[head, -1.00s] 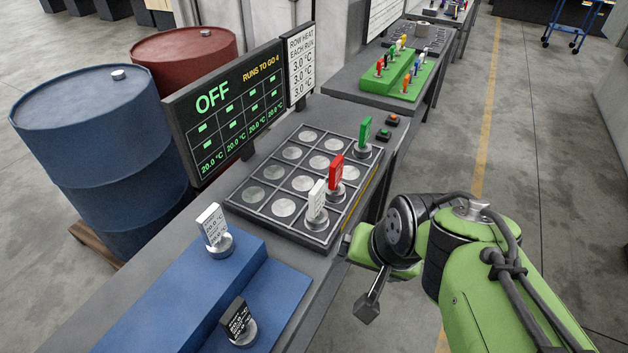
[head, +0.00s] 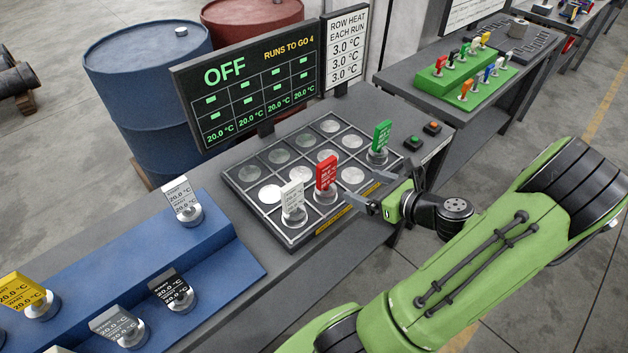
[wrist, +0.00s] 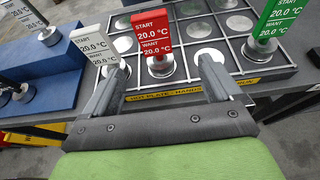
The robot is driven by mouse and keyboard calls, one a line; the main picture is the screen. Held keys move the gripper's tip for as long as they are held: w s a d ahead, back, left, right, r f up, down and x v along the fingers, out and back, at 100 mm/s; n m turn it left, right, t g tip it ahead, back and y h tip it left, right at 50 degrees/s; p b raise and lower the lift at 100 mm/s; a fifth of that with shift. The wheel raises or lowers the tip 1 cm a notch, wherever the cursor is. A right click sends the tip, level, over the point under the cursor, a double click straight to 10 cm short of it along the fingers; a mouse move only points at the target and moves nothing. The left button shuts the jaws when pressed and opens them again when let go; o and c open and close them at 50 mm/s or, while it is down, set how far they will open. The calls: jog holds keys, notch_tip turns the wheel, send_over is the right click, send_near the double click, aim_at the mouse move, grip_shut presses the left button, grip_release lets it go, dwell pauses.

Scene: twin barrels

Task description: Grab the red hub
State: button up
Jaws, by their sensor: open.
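The red hub (head: 326,174) is an upright red tag on a round metal base. It stands in the front row of the gridded hot plate, between a white hub (head: 292,199) and a green hub (head: 381,137). In the wrist view the red hub (wrist: 152,40) is ahead, with its base roughly between the fingertips in the picture. My gripper (head: 384,190) is open and empty at the plate's front edge, apart from the hub. It also shows in the wrist view (wrist: 160,72). The tag reads start 20.0 °C, want 20.0 °C.
A display reading OFF (head: 240,92) stands behind the plate. Green and red buttons (head: 422,135) are on the right. A blue stepped stand (head: 222,262) holds several hubs at left. Barrels (head: 140,90) stand behind.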

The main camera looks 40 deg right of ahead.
aim_at(329, 177)
jog(key=b+x, duration=0.1)
jog(key=x, duration=0.4)
jog(key=b+x, duration=0.1)
jog(key=x, duration=0.4)
jog(key=a+b+x, duration=0.1)
jog(key=x, duration=0.4)
jog(key=shift+w+f, duration=0.3)
jog(key=shift+f, duration=0.05)
jog(key=shift+s, duration=0.1)
jog(key=shift+c, duration=0.3)
jog(key=shift+r, duration=0.1)
grip_shut()
